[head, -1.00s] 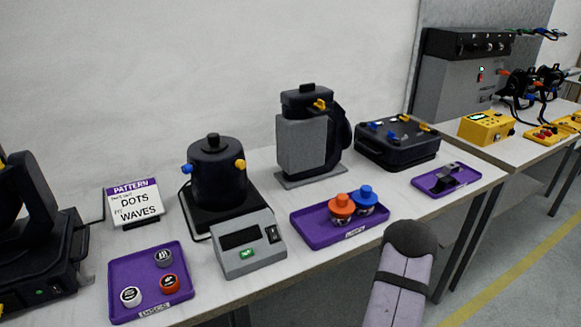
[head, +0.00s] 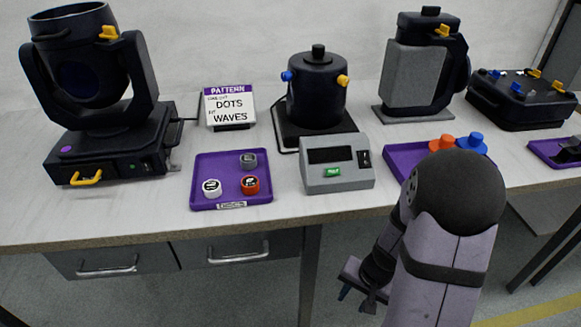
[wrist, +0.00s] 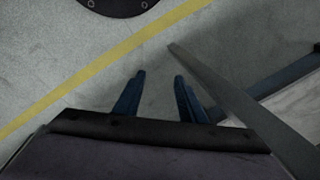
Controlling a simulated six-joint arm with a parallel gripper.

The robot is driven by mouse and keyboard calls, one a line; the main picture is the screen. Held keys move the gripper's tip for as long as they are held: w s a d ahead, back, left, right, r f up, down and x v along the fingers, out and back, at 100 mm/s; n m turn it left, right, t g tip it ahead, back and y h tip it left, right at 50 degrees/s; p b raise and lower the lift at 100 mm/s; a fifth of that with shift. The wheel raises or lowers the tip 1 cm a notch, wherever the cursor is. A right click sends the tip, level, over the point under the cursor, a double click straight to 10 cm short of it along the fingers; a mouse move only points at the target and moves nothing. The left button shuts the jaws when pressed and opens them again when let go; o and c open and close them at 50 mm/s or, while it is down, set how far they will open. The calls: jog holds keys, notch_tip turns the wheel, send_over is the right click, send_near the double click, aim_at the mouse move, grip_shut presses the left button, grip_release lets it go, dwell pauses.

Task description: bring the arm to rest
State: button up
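My gripper (wrist: 157,76) is open in the wrist view, its two blue fingers apart with only grey floor between them. In the head view my gripper (head: 356,292) hangs low in front of the table, below the height of the top, and partly hidden by my own arm. It holds nothing that I can see and appears clear of the table's front edge.
The table (head: 100,218) carries a moving-head light (head: 100,100), a pattern sign (head: 230,108), a purple disc tray (head: 208,170), a grey box with a display (head: 337,163) and a purple tray with orange and blue knobs (head: 400,165). Drawers (head: 225,250) are below.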

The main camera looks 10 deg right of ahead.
jog(key=s+a+r+n+g+h+b, duration=0.1)
jog(key=s+a+r+n+b, duration=0.3)
jog(key=s+a+n+b, duration=0.3)
notch_tip(320, 180, up, 38)
jog(key=w+p, duration=0.1)
jog(key=p, duration=3.8)
jog(key=shift+w+a+r+n+p, duration=0.15)
jog(key=shift+a+r+n+p, duration=0.05)
jog(key=shift+a+n+p, duration=0.15)
